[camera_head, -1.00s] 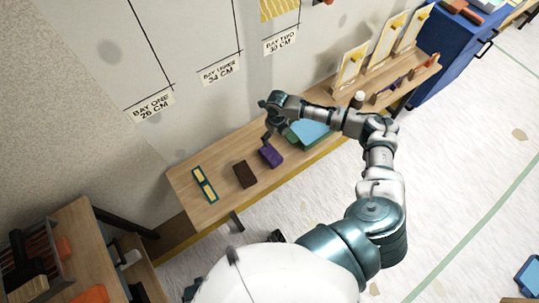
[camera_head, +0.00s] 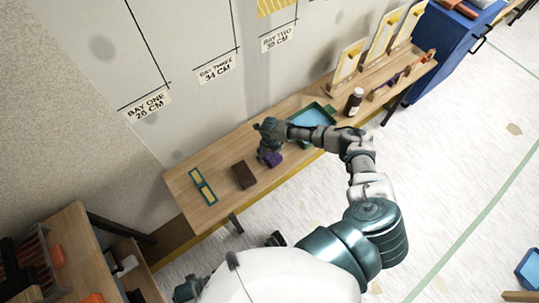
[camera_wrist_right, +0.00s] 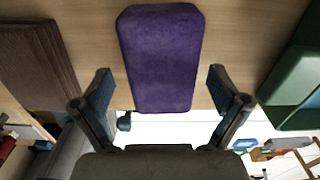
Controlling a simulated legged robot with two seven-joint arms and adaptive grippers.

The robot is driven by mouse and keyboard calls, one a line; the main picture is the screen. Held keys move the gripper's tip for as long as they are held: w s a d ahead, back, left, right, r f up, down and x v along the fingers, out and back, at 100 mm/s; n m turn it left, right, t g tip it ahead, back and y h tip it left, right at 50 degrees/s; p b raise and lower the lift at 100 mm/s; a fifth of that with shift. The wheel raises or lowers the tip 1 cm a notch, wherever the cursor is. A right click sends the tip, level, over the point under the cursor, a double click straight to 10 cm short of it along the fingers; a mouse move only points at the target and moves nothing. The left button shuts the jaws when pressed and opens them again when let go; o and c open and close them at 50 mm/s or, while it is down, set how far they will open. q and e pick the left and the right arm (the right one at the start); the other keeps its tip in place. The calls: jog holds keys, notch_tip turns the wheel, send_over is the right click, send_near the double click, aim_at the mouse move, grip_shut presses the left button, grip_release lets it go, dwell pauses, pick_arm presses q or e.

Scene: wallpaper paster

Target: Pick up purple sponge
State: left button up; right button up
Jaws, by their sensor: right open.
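The purple sponge (camera_head: 274,160) lies on the wooden bench near its front edge, partly hidden by my right gripper in the head view. My right gripper (camera_head: 264,153) is low over it, with the wrist bent down. In the right wrist view the purple sponge (camera_wrist_right: 160,55) is a rounded block on the wood. The open fingers of my right gripper (camera_wrist_right: 160,88) stand on either side of its near end, with gaps on both sides. Nothing is held. I cannot make out my left gripper.
A dark brown block (camera_head: 244,174) lies left of the sponge, and a teal-framed piece with yellow panels (camera_head: 203,187) farther left. A green tray (camera_head: 324,112) with blue inside and a dark bottle (camera_head: 354,101) stand to the right. The wall is behind the bench (camera_head: 222,202).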

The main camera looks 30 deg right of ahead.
jog(key=shift+a, duration=0.25)
jog(key=shift+c, duration=0.8)
jog(key=shift+d, duration=0.45)
jog(key=c, duration=0.8)
jog(key=shift+d+f, duration=0.15)
jog(key=shift+d, duration=0.05)
jog(key=shift+c, duration=0.9)
jog(key=shift+a, duration=0.25)
jog(key=shift+a+r, duration=0.1)
jog(key=shift+r, duration=0.3)
notch_tip(320, 180, up, 3)
jog(key=shift+r+p, duration=0.15)
jog(key=shift+p, duration=0.25)
pick_arm(q)
jog(key=s+f+p, duration=0.2)
jog(key=s+f, duration=0.2)
jog(key=f, duration=0.2)
jog(key=shift+s+a+f, duration=0.15)
jog(key=shift+a+f, duration=0.05)
jog(key=shift+f, duration=0.1)
pick_arm(e)
jog(key=s+a, duration=0.1)
jog(key=s, duration=0.4)
jog(key=s+a, duration=0.1)
jog(key=s, duration=0.4)
jog(key=s+r, duration=0.1)
jog(key=s, duration=0.4)
jog(key=shift+s+a, duration=0.35)
jog(key=shift+a, duration=0.05)
